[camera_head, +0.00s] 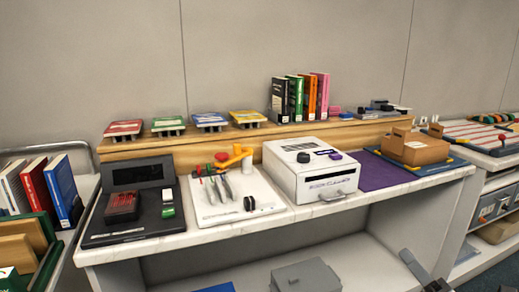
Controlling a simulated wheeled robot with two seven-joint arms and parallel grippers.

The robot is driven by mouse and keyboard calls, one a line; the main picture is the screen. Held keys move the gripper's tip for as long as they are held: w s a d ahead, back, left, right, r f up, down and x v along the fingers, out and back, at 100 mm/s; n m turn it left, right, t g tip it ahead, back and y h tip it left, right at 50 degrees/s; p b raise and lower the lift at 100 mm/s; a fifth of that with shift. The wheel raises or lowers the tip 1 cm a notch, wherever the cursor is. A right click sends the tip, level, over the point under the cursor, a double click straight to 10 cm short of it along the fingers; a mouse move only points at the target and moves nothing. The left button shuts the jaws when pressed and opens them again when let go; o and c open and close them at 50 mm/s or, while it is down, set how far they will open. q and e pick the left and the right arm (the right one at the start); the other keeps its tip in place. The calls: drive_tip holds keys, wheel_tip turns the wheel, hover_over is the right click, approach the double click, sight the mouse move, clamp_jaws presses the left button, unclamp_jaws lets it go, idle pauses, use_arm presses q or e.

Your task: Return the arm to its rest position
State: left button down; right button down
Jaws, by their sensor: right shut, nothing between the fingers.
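My right gripper (408,258) shows at the bottom right, a dark grey shape low in front of the workbench (330,212). It is shut and empty, apart from the things on the bench top. Only a short part of my right arm is in the picture, and the rest is cut off by the lower edge. My left gripper and left arm are not in view.
The bench holds a black device (170,212), a white tool board (215,212), a white machine (308,180) and a cardboard box (418,150). Books (295,98) stand on the raised ledge behind. A bookcart is at left, a shelf unit (488,185) at right.

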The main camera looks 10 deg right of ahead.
use_arm(q)
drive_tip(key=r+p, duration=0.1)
drive_tip(key=p, duration=0.1)
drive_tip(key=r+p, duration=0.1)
drive_tip(key=p, duration=0.1)
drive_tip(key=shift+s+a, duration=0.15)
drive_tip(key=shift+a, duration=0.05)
use_arm(e)
drive_tip(key=s+a+f+m+g+y, duration=0.1)
drive_tip(key=s+a+f+m+g, duration=0.4)
drive_tip(key=a+f+m, duration=0.3)
drive_tip(key=s+a+f+m+g+y, duration=0.1)
drive_tip(key=s+a+f+m+g, duration=0.3)
drive_tip(key=a+f+m, duration=0.4)
drive_tip(key=a+m, duration=0.6)
drive_tip(key=m, duration=0.3)
drive_tip(key=shift+s+a+f+m+g, duration=0.2)
drive_tip(key=shift+s+m+g, duration=0.1)
drive_tip(key=shift+s+g, duration=0.1)
